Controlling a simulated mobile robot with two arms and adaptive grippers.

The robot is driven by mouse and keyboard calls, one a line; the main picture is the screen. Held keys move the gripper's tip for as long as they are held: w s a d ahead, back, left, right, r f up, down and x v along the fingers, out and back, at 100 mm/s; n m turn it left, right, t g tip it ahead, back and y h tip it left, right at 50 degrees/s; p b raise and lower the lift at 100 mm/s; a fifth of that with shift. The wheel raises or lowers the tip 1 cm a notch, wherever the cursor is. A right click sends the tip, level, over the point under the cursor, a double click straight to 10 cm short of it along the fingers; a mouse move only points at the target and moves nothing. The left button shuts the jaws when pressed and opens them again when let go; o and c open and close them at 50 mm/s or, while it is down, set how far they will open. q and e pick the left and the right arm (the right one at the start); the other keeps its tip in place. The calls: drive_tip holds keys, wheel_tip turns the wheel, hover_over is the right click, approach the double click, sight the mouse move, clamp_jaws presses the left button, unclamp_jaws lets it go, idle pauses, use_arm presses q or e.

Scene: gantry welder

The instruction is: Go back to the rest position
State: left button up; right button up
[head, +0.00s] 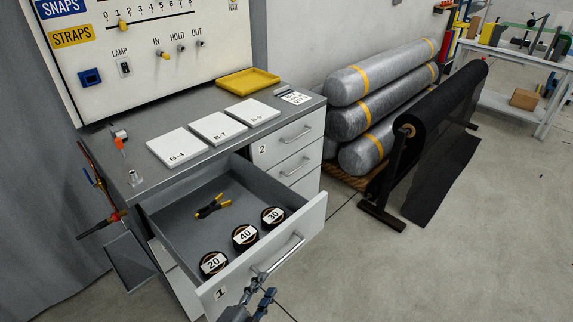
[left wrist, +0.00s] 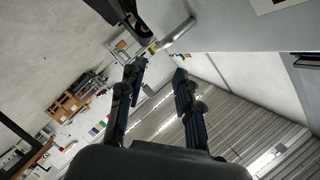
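The open drawer (head: 212,290), labelled 1, is pulled out of the grey cabinet (head: 145,178). My left gripper (head: 264,284) is just in front of the drawer's bar handle (head: 285,253), near its lower left end. In the left wrist view the two dark fingers of the left gripper (left wrist: 158,80) are spread apart with nothing between them. A pale metal bar, seemingly the handle (left wrist: 178,34), shows beyond the fingertips; I cannot tell whether it touches them. My right gripper is in neither view.
The drawer holds black discs marked 20 (head: 213,263), 40 (head: 245,235) and 30 (head: 273,217), and yellow-and-black pliers (head: 213,206). White plates and a yellow tray (head: 247,81) lie on the cabinet top. A dark roll on a stand (head: 440,110) stands right; floor between is clear.

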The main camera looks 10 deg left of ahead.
use_arm(q)
drive_tip(key=s+a+f+n+g+y, duration=0.15)
drive_tip(key=s+f, duration=0.25)
drive_tip(key=f, duration=0.5)
drive_tip(key=s+a+f+n+g+y, duration=0.1)
drive_tip(key=s+a+f+n+g, duration=0.2)
drive_tip(key=f, duration=0.7)
drive_tip(key=s+a+f+n+g+y, duration=0.15)
drive_tip(key=s+f, duration=0.25)
drive_tip(key=f, duration=0.5)
drive_tip(key=s+a+f+n+g, duration=0.2)
drive_tip(key=s+f, duration=0.3)
drive_tip(key=s, duration=0.3)
drive_tip(key=s+a+f+n+g, duration=0.2)
drive_tip(key=s+f, duration=0.3)
drive_tip(key=s, duration=0.4)
drive_tip(key=s+a+f+n+g+y, duration=0.1)
drive_tip(key=s+a+f+n+g, duration=0.1)
drive_tip(key=s+f, duration=0.3)
drive_tip(key=s+a+g, duration=0.1)
drive_tip(key=s, duration=0.2)
drive_tip(key=shift+s+a+f+n+g, duration=0.25)
drive_tip(key=shift+a+f+n+g, duration=0.05)
drive_tip(key=shift+a+n+g, duration=0.1)
drive_tip(key=shift+d, duration=0.1)
